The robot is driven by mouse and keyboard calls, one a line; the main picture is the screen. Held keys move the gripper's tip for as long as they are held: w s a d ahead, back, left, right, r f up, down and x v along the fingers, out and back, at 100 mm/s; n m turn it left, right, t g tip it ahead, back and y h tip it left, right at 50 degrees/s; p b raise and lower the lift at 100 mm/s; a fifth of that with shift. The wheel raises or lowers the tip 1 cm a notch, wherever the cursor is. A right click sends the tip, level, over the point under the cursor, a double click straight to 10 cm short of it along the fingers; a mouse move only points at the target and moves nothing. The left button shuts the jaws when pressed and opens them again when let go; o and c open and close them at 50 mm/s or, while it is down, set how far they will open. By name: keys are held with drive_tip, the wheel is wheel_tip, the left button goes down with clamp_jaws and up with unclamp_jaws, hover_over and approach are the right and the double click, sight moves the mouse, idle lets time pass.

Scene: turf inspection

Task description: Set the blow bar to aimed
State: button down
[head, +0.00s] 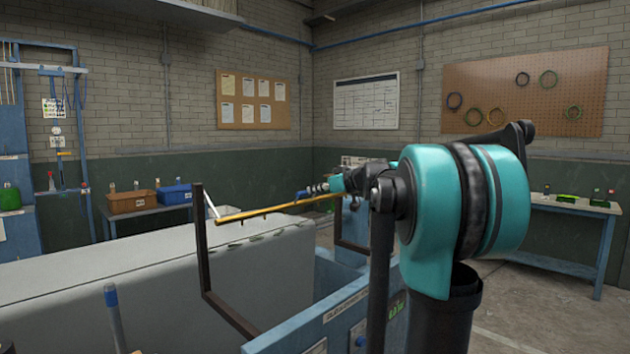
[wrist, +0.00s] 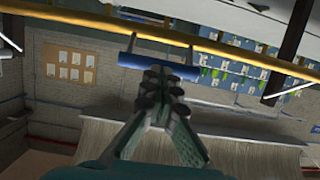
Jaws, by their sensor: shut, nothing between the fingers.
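The blow bar is a long yellow tube (head: 265,211) held across a dark upright frame (head: 202,245) above the machine. It also crosses the top of the wrist view (wrist: 225,46). A blue cylindrical grip (wrist: 158,67) hangs from the bar on short brackets; in the head view it is small and partly hidden by my arm. My gripper (wrist: 160,88) is shut and empty, its fingertips right at the blue grip. I cannot tell whether they touch it.
A pale, long sloped surface (head: 150,265) lies below the bar, with a blue machine body (head: 345,325) beside it. A blue-topped post (head: 112,300) stands at front left. Benches with bins (head: 133,201) and a side table (head: 570,209) stand farther back.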

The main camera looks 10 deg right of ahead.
drive_tip(key=w+a+f+t+y, duration=0.2)
drive_tip(key=w+f, duration=0.1)
drive_tip(key=f, duration=0.3)
drive_tip(key=w+a+f+t+y, duration=0.1)
drive_tip(key=w+a+f+t, duration=0.2)
drive_tip(key=f, duration=0.3)
drive_tip(key=shift+w+f+y, duration=0.35)
drive_tip(key=shift+y, duration=0.05)
idle(0.3)
drive_tip(key=v, duration=1.2)
drive_tip(key=shift+d, duration=0.1)
